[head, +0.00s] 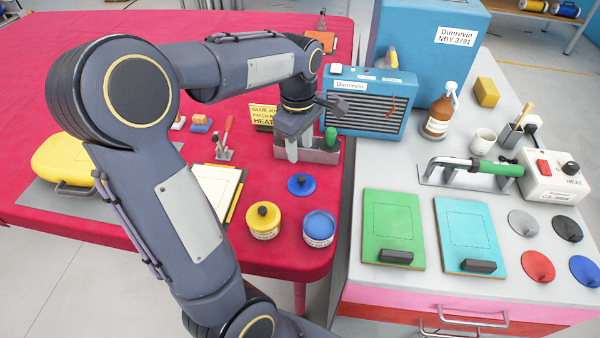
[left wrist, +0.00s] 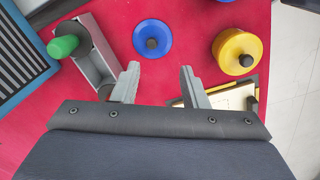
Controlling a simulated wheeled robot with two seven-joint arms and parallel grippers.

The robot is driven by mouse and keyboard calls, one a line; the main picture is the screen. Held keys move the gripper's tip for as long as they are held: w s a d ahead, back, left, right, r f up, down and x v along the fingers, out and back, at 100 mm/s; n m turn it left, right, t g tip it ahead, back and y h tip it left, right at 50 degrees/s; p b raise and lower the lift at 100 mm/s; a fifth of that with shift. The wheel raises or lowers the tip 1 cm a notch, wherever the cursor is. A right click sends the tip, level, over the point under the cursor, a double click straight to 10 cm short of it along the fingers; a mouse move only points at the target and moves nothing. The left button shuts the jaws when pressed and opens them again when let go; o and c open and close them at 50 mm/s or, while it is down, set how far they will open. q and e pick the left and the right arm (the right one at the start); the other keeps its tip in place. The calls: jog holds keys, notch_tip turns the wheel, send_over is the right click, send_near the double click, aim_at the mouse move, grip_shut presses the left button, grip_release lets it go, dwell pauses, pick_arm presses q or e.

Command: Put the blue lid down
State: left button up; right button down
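The blue lid (head: 300,186) is a round blue disc with a dark knob, lying knob up on the red table. It also shows in the left wrist view (left wrist: 143,29), beyond the fingertips and apart from them. An open blue tin (head: 319,228) stands in front of the lid. My left gripper (head: 298,155) is open and empty, behind the lid in the head view. Its two spread fingers show in the left wrist view (left wrist: 160,72) with nothing between them. My right gripper is not in view.
A yellow tin (head: 264,229) with a knobbed lid stands left of the blue tin. A grey trough (head: 322,155) holding a green-handled tool is close beside my left gripper. A blue heater (head: 367,115) stands behind. Several round discs, including a blue one (head: 585,270), lie on the right-hand bench.

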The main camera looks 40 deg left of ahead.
pick_arm(q)
jog(key=s+d+m+t+h+p, duration=0.1)
jog(key=s+d+m+t+h, duration=0.2)
jog(key=s+d+m, duration=1)
jog(key=s+r+m+t, duration=0.1)
jog(key=s+m+t, duration=0.1)
jog(key=s+m, duration=0.1)
jog(key=shift+s+m+t+h, duration=0.3)
jog(key=shift+s+m, duration=0.05)
jog(key=shift+m, duration=0.15)
